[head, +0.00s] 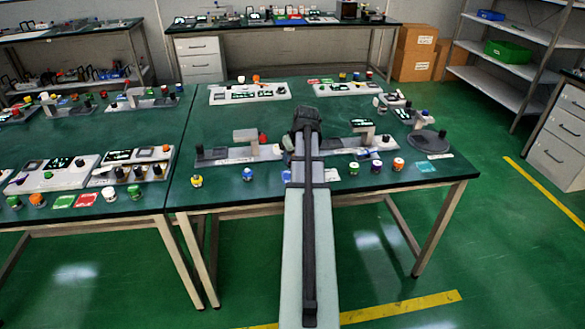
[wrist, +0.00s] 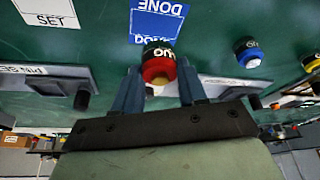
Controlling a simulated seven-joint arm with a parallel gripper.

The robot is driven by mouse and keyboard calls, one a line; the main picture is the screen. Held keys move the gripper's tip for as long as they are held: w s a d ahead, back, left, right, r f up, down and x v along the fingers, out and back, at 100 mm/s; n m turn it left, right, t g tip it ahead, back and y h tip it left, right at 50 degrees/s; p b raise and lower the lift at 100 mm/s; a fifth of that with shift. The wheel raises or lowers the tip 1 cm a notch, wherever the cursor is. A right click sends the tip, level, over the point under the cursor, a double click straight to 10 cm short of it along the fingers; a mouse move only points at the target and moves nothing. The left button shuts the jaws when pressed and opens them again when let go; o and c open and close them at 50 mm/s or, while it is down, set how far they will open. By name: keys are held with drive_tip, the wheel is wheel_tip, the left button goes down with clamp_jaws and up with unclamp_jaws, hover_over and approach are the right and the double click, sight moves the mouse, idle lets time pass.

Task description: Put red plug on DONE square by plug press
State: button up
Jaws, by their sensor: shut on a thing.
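In the wrist view my gripper (wrist: 160,70) is shut on the red plug (wrist: 158,73), which has a dark, white-lettered end and a red body between the two fingers. The blue DONE square (wrist: 157,18) lies on the green table just beyond the plug, its lettering upside down. The plug overlaps the square's near edge in the picture; I cannot tell whether it touches the table. In the head view my arm hides the fingertips and the held plug. A grey press-like station (head: 240,152) stands left of my arm. I cannot tell whether it is the plug press.
A blue-banded plug (wrist: 248,53) stands right of the DONE square, with a yellow one (wrist: 311,62) beyond. A white SET square (wrist: 47,12) lies to the left. Another station (head: 352,140) and several plugs stand right of my arm. The table's middle (head: 240,115) is fairly clear.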

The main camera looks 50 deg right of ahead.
drive_tip(key=shift+f, duration=2.45)
drive_tip(key=shift+f, duration=0.1)
drive_tip(key=o, duration=1.2)
drive_tip(key=shift+o, duration=0.2)
drive_tip(key=v, duration=1.2)
drive_tip(key=shift+a, duration=0.1)
